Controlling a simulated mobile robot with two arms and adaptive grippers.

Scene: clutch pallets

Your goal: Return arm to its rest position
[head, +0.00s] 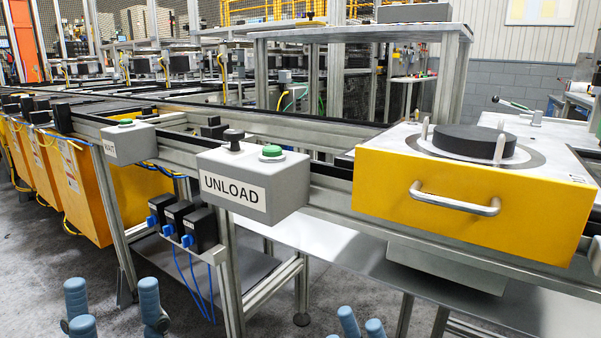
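My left gripper (113,302) is at the bottom left, with its blue-grey fingers pointing up. A wide gap with bare floor showing separates the fingers, and nothing is between them. My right gripper (361,325) shows only as blue-grey fingertips at the bottom edge, right of centre. The rest of it is cut off, so its opening cannot be judged. Both grippers appear low, in front of the conveyor frame, and apart from the objects on it. The arms themselves are out of view.
A grey UNLOAD box (252,183) with a green button stands on the conveyor rail. To its right, a yellow pallet (470,205) with a metal handle carries a dark round disc (475,142). Orange panels (125,195) stand at left. Grey floor is clear at lower left.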

